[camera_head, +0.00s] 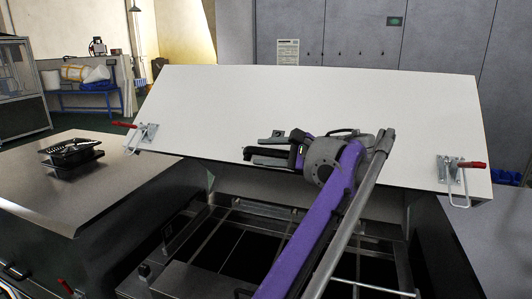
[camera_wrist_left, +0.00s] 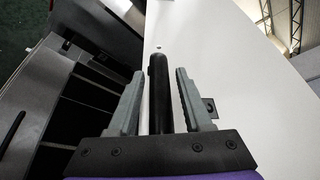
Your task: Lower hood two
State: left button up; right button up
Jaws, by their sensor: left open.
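Hood two, a large white panel (camera_head: 310,95), is raised and tilted over the open dryer section in the head view. It also fills the right of the left wrist view (camera_wrist_left: 230,70). My left gripper (camera_head: 257,149) is at the hood's lower front edge, with its fingers pointing left. In the left wrist view, its two grey fingers (camera_wrist_left: 159,90) are apart, on either side of a black bar handle (camera_wrist_left: 158,75). I cannot tell whether either finger touches the handle. My right gripper is not in view.
Red-handled latches sit at the hood's left (camera_head: 142,135) and right (camera_head: 458,178) corners. A closed grey cover (camera_head: 75,200) at left bears a black tray (camera_head: 72,150) with tools. The open frame (camera_head: 235,240) lies below the hood. Grey cabinets (camera_head: 340,35) stand behind.

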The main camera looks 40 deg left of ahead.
pick_arm(q)
grip_shut()
dwell(1.4)
